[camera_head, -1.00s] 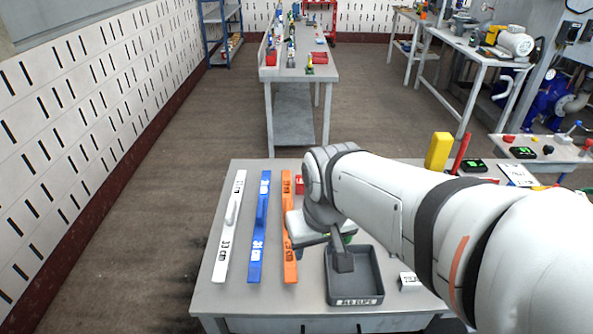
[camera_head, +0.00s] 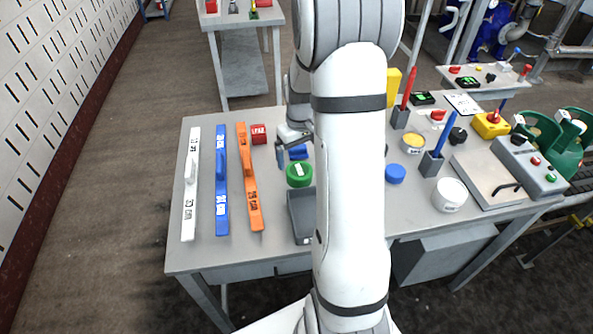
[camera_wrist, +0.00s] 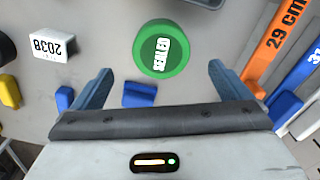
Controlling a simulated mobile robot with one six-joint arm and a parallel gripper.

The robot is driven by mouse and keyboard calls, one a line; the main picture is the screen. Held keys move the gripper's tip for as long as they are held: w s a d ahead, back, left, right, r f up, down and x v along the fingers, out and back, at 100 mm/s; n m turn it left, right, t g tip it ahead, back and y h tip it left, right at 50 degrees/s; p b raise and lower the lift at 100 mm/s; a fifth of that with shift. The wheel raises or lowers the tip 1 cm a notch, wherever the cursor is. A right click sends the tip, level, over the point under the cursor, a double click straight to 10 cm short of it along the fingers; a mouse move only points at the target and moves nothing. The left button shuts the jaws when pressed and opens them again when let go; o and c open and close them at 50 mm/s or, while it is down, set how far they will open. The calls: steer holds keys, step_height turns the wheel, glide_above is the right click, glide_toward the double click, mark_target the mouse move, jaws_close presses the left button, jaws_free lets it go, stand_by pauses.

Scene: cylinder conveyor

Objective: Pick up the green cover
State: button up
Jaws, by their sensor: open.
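The green cover (camera_head: 299,174) is a round disc with a white label. It lies on the grey table, just behind the dark tray in the head view. In the wrist view the green cover (camera_wrist: 162,48) shows whole, lying ahead of the jaws and roughly midway between them. My gripper (camera_wrist: 168,85) is open and empty, its two blue-grey fingers spread wide. In the head view my gripper (camera_head: 293,145) hangs above the table behind and slightly left of the cover, apart from it. My arm hides part of the table to its right.
A blue block (camera_wrist: 139,95) lies between the fingers, near the cover. A dark tray (camera_head: 300,217) is in front of the cover. An orange bar (camera_head: 248,178), a blue bar (camera_head: 222,182) and a white bar (camera_head: 191,185) lie left. A red box (camera_head: 258,134) stands behind.

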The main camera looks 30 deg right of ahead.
mark_target(299, 168)
step_height(299, 168, down, 7)
steer(key=shift+w+a+r+p, duration=0.1)
steer(key=shift+r+p, duration=0.1)
steer(key=shift+p, duration=0.2)
steer(key=c, duration=1)
